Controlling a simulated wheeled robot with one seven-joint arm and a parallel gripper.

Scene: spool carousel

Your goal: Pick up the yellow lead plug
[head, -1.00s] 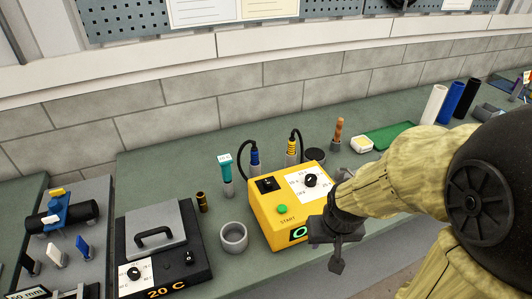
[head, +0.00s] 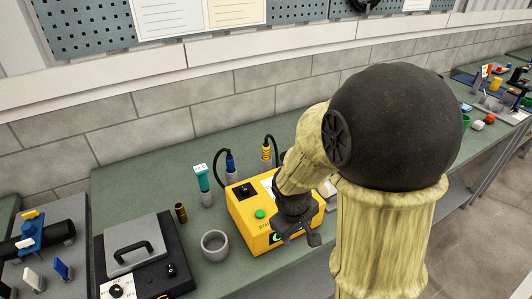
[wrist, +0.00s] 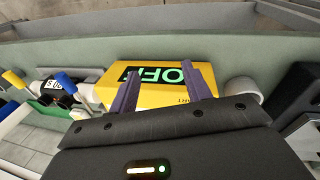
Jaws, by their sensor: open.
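The yellow lead plug (head: 266,152), banded with black, stands upright in a grey holder behind the yellow box (head: 240,214) in the head view. A black cable arches from its top. The blue lead plug (head: 230,163) stands to its left. My gripper (head: 298,240) is open and empty at the front right of the yellow box, well apart from the plug. In the wrist view the open fingers (wrist: 160,88) point at the box front with its green OFF display (wrist: 155,76). A small yellow piece at the far left there may be the plug; I cannot tell.
A grey cup (head: 214,245) and a black unit with a handled grey lid (head: 134,258) stand left of the box. A teal-topped tool (head: 202,180) and a brass cylinder (head: 180,212) stand behind them. My arm hides the bench right of the box.

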